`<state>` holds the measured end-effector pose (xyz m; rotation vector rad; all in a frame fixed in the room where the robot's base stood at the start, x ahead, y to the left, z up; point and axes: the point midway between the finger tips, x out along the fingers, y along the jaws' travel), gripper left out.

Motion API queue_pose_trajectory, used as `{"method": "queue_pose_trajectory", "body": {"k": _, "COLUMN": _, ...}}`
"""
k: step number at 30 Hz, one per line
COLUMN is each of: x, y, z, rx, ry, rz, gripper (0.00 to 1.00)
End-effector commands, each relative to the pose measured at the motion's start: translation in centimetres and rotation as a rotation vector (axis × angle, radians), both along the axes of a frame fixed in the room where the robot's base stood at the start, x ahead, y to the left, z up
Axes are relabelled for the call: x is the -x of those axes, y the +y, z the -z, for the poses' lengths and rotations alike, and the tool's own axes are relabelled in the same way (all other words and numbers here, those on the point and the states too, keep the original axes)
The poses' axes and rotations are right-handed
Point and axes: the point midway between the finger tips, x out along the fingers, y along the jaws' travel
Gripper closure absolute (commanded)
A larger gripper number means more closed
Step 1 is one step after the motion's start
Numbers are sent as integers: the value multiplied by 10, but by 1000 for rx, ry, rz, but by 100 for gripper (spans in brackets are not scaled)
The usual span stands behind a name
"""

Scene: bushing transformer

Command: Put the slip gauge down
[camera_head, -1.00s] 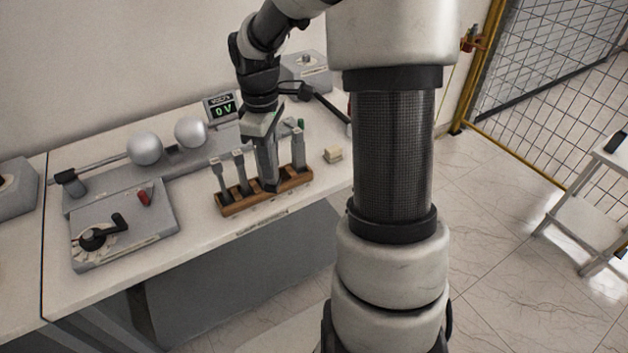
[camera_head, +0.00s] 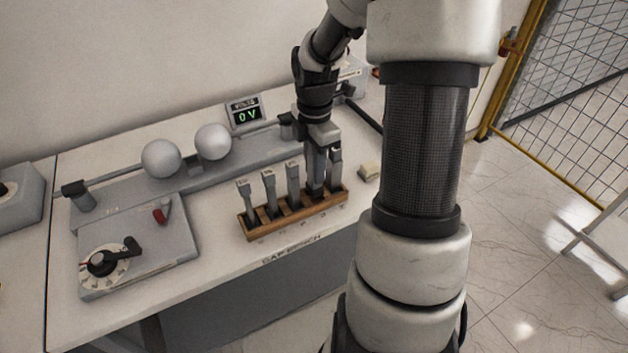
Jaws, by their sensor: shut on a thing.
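A wooden rack (camera_head: 262,228) stands near the front edge of the bench. Grey slip gauges stand upright in it: one at the left end (camera_head: 246,198), one beside it (camera_head: 270,190), one in the middle (camera_head: 293,183) and one at the right end (camera_head: 337,170). My gripper (camera_head: 316,188) points down at the fourth place from the left, between the middle and right-end gauges. It is shut on a slip gauge, which is mostly hidden by the fingers. The lower end is at the rack; I cannot tell whether it is fully seated.
Two metal spheres (camera_head: 162,158) (camera_head: 213,141) and a display reading 0 V (camera_head: 246,113) stand behind the rack. A control box with a dial (camera_head: 137,250) is at the left.

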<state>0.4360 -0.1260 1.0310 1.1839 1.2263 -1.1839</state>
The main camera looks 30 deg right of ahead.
Motion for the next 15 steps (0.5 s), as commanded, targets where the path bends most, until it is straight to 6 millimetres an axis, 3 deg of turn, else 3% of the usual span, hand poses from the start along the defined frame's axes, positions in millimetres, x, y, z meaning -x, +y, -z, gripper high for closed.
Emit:
{"method": "queue_pose_trajectory", "body": {"k": 9, "x": 0, "y": 1, "z": 35, "rx": -1, "ry": 1, "rz": -1, "gripper": 100}}
{"method": "queue_pose_trajectory", "body": {"k": 15, "x": -1, "y": 0, "z": 39, "rx": 1, "ry": -2, "rz": 0, "gripper": 100}}
